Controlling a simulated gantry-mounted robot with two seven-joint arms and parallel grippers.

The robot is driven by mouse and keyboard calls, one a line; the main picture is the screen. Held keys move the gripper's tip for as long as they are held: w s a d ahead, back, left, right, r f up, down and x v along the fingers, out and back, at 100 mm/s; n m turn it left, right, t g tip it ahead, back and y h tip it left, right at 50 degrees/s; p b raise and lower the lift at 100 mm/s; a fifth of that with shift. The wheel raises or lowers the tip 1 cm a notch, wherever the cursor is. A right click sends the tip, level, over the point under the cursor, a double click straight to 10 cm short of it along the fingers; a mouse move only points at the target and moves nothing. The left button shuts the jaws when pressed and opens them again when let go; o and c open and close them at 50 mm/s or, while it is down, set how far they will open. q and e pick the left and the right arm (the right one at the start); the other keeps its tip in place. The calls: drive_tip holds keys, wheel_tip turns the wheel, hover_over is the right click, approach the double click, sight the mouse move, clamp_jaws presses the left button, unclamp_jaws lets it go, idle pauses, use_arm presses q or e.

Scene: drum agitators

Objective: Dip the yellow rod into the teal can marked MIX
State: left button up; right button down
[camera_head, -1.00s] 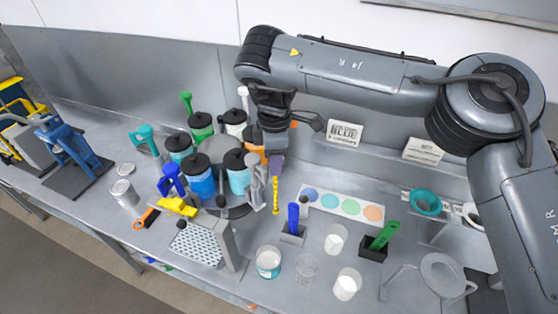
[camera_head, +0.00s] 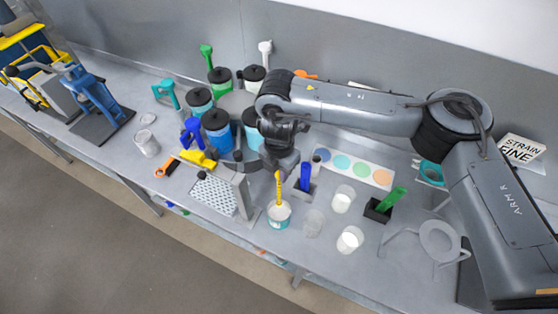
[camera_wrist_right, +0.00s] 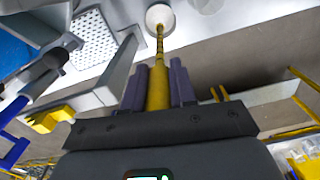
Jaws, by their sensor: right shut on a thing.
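My right gripper (camera_head: 279,167) is shut on the upper end of the yellow rod (camera_head: 279,187), which hangs roughly upright. The rod also shows between the purple fingers in the right wrist view (camera_wrist_right: 158,88). The teal can (camera_head: 279,220) stands near the table's front edge, directly below the gripper. Its round white mouth shows at the top of the wrist view (camera_wrist_right: 160,16). The rod's lower end overlaps the can's mouth in both views; I cannot tell how far it is inside. The can's lettering is too small to read. My left gripper is out of view.
A perforated plate stand (camera_head: 218,196) is close on the can's left. A clear beaker (camera_head: 313,223) stands just right of it, with white-filled beakers (camera_head: 350,239) beyond. A blue rod in a holder (camera_head: 305,178) stands behind. The table's front edge is near.

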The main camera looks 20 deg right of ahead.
drive_tip(key=b, duration=0.4)
hover_over(279, 194)
wheel_tip(279, 194, down, 4)
drive_tip(key=f+b, duration=0.1)
drive_tip(key=f, duration=0.1)
drive_tip(key=f+b, duration=0.1)
drive_tip(key=f, duration=0.2)
drive_tip(key=f+b, duration=0.1)
drive_tip(key=f, duration=0.2)
drive_tip(key=shift+w+d, duration=0.15)
drive_tip(key=shift+w, duration=0.1)
drive_tip(key=shift+f+b, duration=0.4)
drive_tip(key=shift+b, duration=0.05)
drive_tip(key=shift+f, duration=0.55)
